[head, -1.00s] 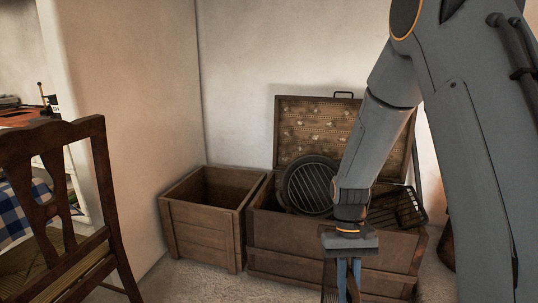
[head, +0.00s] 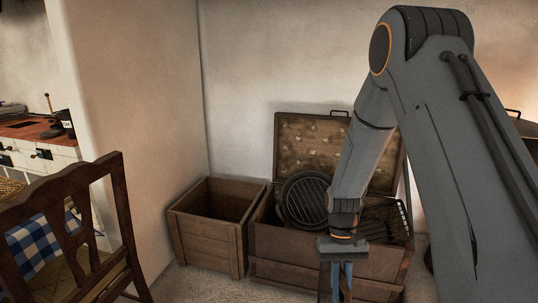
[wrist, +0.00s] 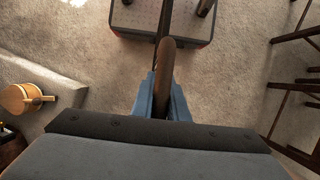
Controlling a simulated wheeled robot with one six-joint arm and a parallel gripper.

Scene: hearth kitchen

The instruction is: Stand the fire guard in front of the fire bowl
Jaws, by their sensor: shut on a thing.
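My gripper (head: 340,285) is low in the head view, in front of the wooden chest. The wrist view shows its blue fingers (wrist: 162,100) shut on a narrow brown thing (wrist: 166,62), apparently the fire guard seen nearly edge-on. Most of it is hidden or out of frame in the head view, so its full shape cannot be told. I cannot make out the fire bowl for certain. A dark rounded thing with a handle (head: 532,127) shows at the right edge, partly cut off and partly behind my arm.
An open wooden chest (head: 285,245) holds a round ridged pan (head: 304,200). An empty-looking wooden crate (head: 208,238) stands left of it. A wooden chair (head: 112,215) is at near left. The wrist view shows a yellow round thing (wrist: 18,98) and bare carpet (wrist: 230,75).

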